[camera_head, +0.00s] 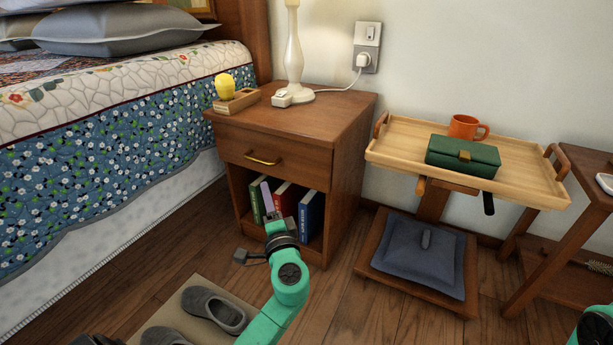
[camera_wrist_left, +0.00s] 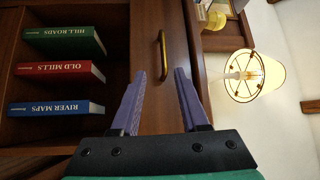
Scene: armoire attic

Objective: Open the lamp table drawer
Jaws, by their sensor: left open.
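The wooden lamp table (camera_head: 340,115) stands beside the bed. Its drawer (camera_head: 235,142) looks shut, flush with the front, with a brass bar handle (camera_head: 263,159). My left gripper (camera_head: 274,218) is in front of the open shelf, below the handle in the head view. In the left wrist view, the left gripper (camera_wrist_left: 161,74) is open and empty. The brass handle (camera_wrist_left: 163,54) lies just beyond the gap between its fingertips, with no contact visible. My right gripper is out of view.
Several books (camera_head: 287,198) stand in the shelf under the drawer. A lamp (camera_head: 293,50) and a wooden block with a yellow bulb (camera_head: 224,86) are on top. Grey slippers (camera_head: 213,310) lie on the floor. A tray table (camera_head: 395,140) stands to the right.

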